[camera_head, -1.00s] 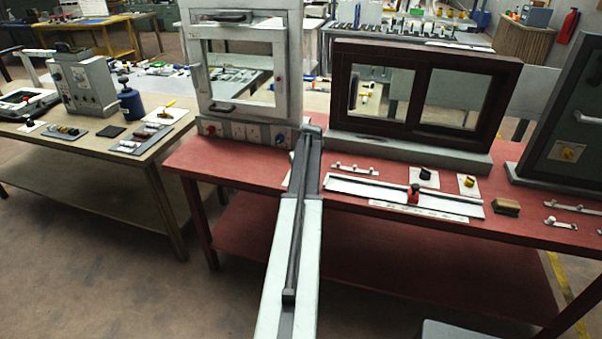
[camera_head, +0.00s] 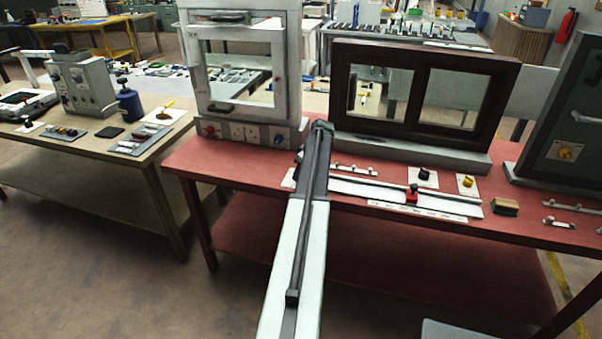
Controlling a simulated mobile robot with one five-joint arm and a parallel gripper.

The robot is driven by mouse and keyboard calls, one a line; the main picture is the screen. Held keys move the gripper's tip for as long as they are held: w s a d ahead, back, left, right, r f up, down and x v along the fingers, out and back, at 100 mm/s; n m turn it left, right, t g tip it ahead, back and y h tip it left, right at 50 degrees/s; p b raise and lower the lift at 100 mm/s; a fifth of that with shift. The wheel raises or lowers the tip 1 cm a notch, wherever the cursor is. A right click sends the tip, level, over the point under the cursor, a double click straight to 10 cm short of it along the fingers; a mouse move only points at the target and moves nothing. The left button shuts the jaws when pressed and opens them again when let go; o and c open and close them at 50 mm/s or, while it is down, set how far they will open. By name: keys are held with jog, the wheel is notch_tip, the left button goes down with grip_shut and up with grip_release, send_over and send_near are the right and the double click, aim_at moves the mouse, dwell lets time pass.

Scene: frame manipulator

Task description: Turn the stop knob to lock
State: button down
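Several knobs show and no label is legible, so I cannot tell which is the stop knob. A red knob (camera_head: 209,131) is on the left of the white frame's base, and a blue one (camera_head: 279,140) is on its right. A black knob (camera_head: 424,174) and a yellow knob (camera_head: 467,181) sit on pale plates on the red bench. Another yellow knob (camera_head: 565,152) is on the dark panel at the right.
The red bench (camera_head: 235,170) carries the white window frame (camera_head: 190,75), a dark sliding window (camera_head: 420,125) and a rail with a red slider (camera_head: 412,194). A wooden table stands left across a floor gap.

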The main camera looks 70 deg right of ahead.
dwell(0.3)
jog(key=c, duration=0.8)
grip_release()
jog(key=shift+c, duration=0.2)
jog(key=d+p+v, duration=0.1)
jog(key=p+v, duration=0.6)
jog(key=shift+a+r, duration=0.45)
jog(key=shift+a, duration=0.1)
jog(key=shift+s, duration=0.1)
